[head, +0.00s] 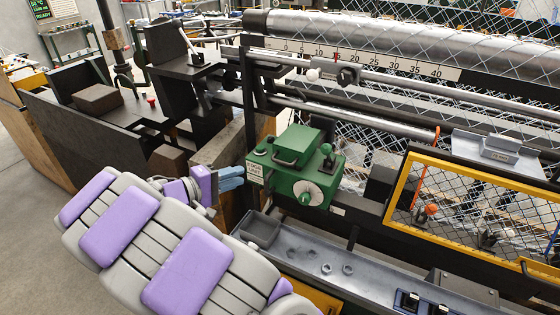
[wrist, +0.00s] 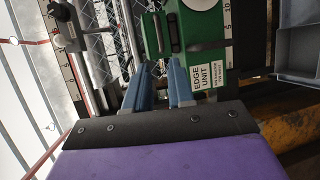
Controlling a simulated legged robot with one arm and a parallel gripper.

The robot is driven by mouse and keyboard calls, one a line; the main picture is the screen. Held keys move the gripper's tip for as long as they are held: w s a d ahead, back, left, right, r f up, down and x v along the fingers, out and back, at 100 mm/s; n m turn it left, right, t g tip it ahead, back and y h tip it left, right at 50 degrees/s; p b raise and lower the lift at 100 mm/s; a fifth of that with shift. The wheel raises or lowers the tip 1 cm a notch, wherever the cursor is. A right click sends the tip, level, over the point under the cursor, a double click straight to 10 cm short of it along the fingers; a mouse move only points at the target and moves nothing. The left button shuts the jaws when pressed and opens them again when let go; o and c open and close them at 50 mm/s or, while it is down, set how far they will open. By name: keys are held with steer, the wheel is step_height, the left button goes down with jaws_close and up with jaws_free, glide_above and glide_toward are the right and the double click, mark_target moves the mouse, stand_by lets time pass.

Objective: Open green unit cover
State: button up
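The green unit (head: 312,190) is mounted on the machine's frame. Its raised green cover (head: 297,142) sits flat on top and looks shut, with a dark handle (head: 285,161) along its near edge. A black knob and a pale dial (head: 307,193) are also on the unit. My gripper (head: 240,177) is left of the unit, pointing at its labelled side and apart from the handle. In the wrist view, my gripper's blue fingers (wrist: 162,75) are spread with nothing between them. The green unit (wrist: 206,25) and its "EDGE UNIT" label (wrist: 203,73) are just ahead.
A grey tray (head: 370,278) with several nuts lies below the unit, with a small bin (head: 259,230) at its left end. A yellow-framed mesh guard (head: 480,205) stands to the right. A rail with a scale (head: 365,60) and a large roller run behind.

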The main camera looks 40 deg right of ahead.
mark_target(282, 163)
steer(key=b+x, duration=0.2)
steer(key=x, duration=1.4)
steer(key=shift+s+d, duration=0.1)
steer(key=shift+s, duration=0.05)
jaws_close()
steer(key=shift+f, duration=0.1)
